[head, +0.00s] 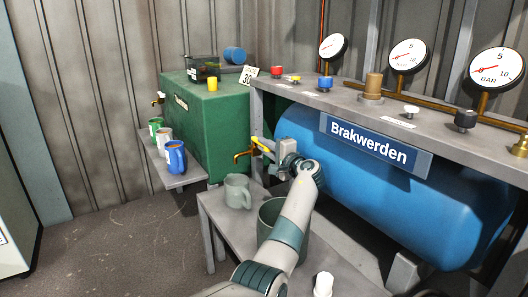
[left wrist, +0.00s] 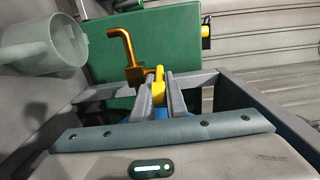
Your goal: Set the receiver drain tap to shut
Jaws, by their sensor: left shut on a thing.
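The blue receiver tank (head: 390,185) lies under the bench on the right, with a "Brakwerden" sign on it. The drain tap has a brass spout (head: 242,155) bent downward at the tank's left end. Its yellow lever (head: 261,143) meets my left gripper (head: 272,150). In the left wrist view, the brass spout (left wrist: 128,58) stands left of the yellow lever (left wrist: 158,88), and my left gripper (left wrist: 160,92) is shut on the lever with one finger on each side. The tap's body is partly hidden by the gripper. My right gripper is not in view.
A grey mug (head: 238,191) and a dark green pot (head: 270,216) stand on the low grey stand below the tap. A green tank (head: 205,125) stands behind, with several mugs on a shelf beside it. The bench above (head: 345,104) carries gauges and knobs.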

